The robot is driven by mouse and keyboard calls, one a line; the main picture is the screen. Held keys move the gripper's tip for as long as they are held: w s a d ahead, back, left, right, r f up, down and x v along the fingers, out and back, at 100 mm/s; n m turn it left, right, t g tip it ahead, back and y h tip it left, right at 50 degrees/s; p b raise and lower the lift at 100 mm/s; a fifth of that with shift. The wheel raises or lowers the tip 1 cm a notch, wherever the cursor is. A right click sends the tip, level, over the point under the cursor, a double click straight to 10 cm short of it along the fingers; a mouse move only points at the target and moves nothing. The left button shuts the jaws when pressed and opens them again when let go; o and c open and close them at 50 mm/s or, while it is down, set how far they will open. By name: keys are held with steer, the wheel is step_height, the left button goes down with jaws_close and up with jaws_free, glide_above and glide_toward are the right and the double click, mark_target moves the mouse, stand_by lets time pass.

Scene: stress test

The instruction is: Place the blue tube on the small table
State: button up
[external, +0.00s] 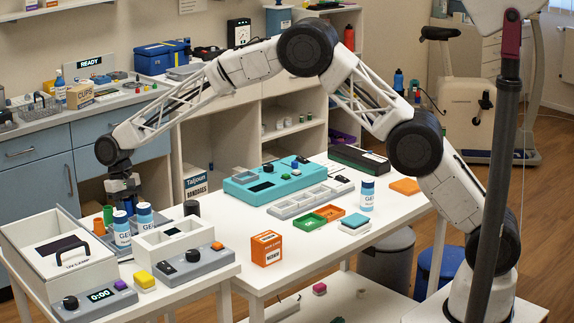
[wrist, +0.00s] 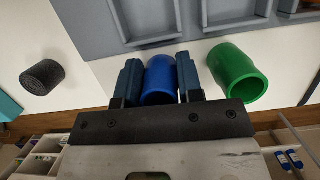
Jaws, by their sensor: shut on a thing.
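In the wrist view my gripper (wrist: 159,82) is shut on the blue tube (wrist: 159,80), with one dark finger on each side of it. In the external view my gripper (external: 124,198) points down over the back of the white small table (external: 205,277) at the left. There the blue tube is mostly hidden among the dark fingers. I cannot tell whether the tube touches the surface below. A green tube (wrist: 238,75) stands just right of the fingers in the wrist view; it also shows beside my gripper in the external view (external: 108,214).
Two gel bottles (external: 122,230) stand just in front of my gripper. A lidded white box (external: 60,245) and grey control boxes (external: 190,265) fill the small table's front. A black cylinder (wrist: 43,77) stands to the left in the wrist view. A grey tray (wrist: 150,22) lies beyond the fingers.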

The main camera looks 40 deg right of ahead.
steer(key=shift+f, duration=0.1)
steer(key=o, duration=1)
steer(key=shift+c, duration=0.2)
steer(key=v, duration=1.2)
steer(key=shift+d, duration=0.1)
